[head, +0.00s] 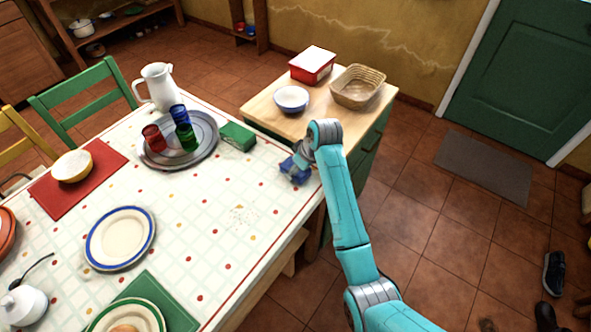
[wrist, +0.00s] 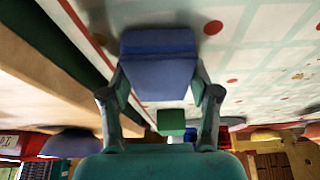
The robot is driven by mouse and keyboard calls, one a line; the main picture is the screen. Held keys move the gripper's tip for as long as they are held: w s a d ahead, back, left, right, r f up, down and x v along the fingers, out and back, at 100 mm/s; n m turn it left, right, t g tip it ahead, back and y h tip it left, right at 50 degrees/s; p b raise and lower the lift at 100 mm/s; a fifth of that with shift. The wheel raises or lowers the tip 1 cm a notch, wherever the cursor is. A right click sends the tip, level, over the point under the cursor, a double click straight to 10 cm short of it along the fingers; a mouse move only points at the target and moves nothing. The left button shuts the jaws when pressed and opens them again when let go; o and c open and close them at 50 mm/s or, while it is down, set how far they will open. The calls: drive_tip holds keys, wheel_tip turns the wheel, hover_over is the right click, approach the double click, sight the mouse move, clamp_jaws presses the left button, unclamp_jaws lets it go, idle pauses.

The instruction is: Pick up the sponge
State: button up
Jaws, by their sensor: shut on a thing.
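The blue sponge (wrist: 158,62) sits between the two fingers of my gripper (wrist: 158,84) in the wrist view, with a finger against each side. In the head view the sponge (head: 288,165) is a small blue patch at the right edge of the table, partly hidden by my gripper (head: 297,171). My gripper is shut on it, close to the white patterned tablecloth (head: 200,215). I cannot tell whether the sponge touches the cloth.
A green box (head: 237,136) lies left of my gripper, near a round tray (head: 205,150) with several coloured cups. A white pitcher (head: 158,88) stands behind. A wooden-topped cabinet (head: 262,107) holds a bowl (head: 291,98), a red container (head: 312,68) and a basket (head: 358,92).

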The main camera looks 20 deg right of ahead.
drive_tip(key=shift+r, duration=0.1)
wheel_tip(320, 180, up, 10)
drive_tip(key=shift+f, duration=0.1)
idle(0.4)
